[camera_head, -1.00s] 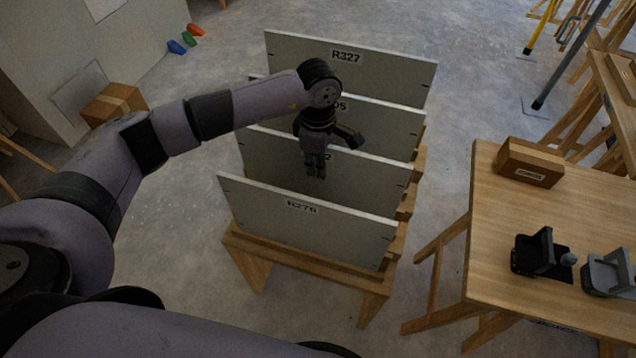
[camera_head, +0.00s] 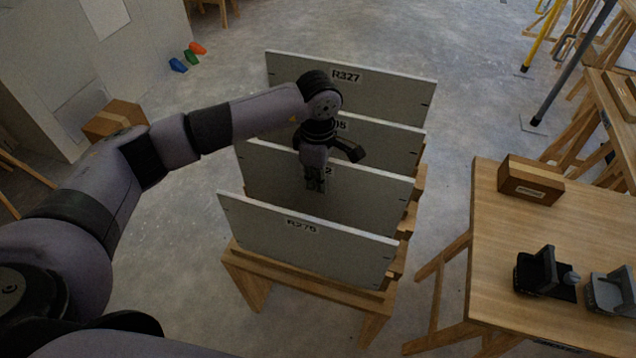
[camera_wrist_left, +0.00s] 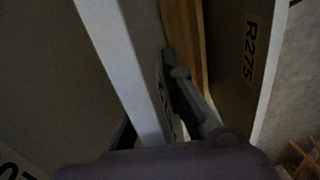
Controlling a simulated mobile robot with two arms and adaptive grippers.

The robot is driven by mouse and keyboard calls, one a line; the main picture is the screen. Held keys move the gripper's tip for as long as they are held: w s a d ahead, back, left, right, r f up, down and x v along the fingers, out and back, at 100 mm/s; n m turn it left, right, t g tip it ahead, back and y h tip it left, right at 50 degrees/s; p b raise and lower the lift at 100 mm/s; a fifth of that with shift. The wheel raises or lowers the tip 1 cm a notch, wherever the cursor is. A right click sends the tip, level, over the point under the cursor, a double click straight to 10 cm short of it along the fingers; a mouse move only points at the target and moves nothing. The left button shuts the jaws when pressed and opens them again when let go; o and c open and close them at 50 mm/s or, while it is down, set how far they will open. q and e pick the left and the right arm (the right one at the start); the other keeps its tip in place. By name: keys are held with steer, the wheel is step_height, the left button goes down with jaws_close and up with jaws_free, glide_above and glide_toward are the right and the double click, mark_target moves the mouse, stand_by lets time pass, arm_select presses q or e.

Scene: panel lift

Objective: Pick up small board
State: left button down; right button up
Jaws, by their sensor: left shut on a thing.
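Several grey boards stand on edge, one behind another, in a wooden rack (camera_head: 330,288). My left gripper (camera_head: 315,184) is shut on the top edge of the second board from the front (camera_head: 265,172), near its middle. The gripper hides most of this board's label, leaving only a "2" readable. In the left wrist view the held board's pale edge (camera_wrist_left: 118,62) runs down to my gripper (camera_wrist_left: 172,132). Its lower part is hidden behind the front board (camera_head: 305,245). The front board's label reads R275 in the left wrist view (camera_wrist_left: 251,50). My right gripper is out of view.
The back board (camera_head: 390,92) is labelled R327. Another board (camera_head: 390,140) stands between it and the held one. Floor is free left of the rack.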

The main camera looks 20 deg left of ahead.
arm_select(q)
step_height(320, 180, up, 19)
steer(key=b, duration=0.1)
steer(key=shift+f+b, duration=0.15)
steer(key=shift+b, duration=0.15)
stand_by(0.5)
